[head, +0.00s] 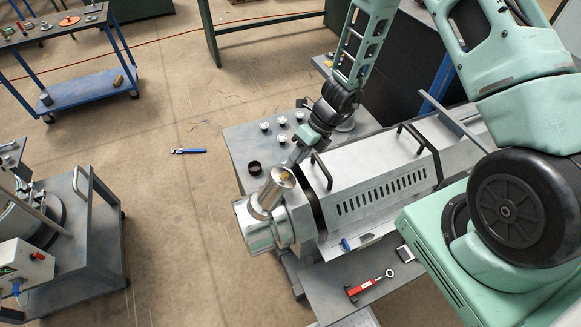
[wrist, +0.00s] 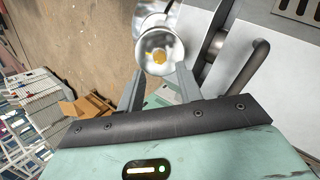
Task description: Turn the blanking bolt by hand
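The blanking bolt (head: 285,177) looks like a small brass-yellow head in the open end of a shiny round metal port (head: 268,196) on the extruder. In the wrist view the bolt (wrist: 159,57) sits in the middle of the port's round face. My gripper (head: 297,157) is close above the port in the head view. In the wrist view its two grey fingers (wrist: 160,72) are spread wide, with nothing held between them. The fingertips line up with the port's lower left and right edges; I cannot tell whether they touch it.
The extruder's pale barrel cover (head: 375,185) with black handles (head: 322,170) lies right of the port. Several small round parts (head: 282,121) and a dark ring (head: 255,168) stand on the grey bench behind. A red tool (head: 368,284) lies in front.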

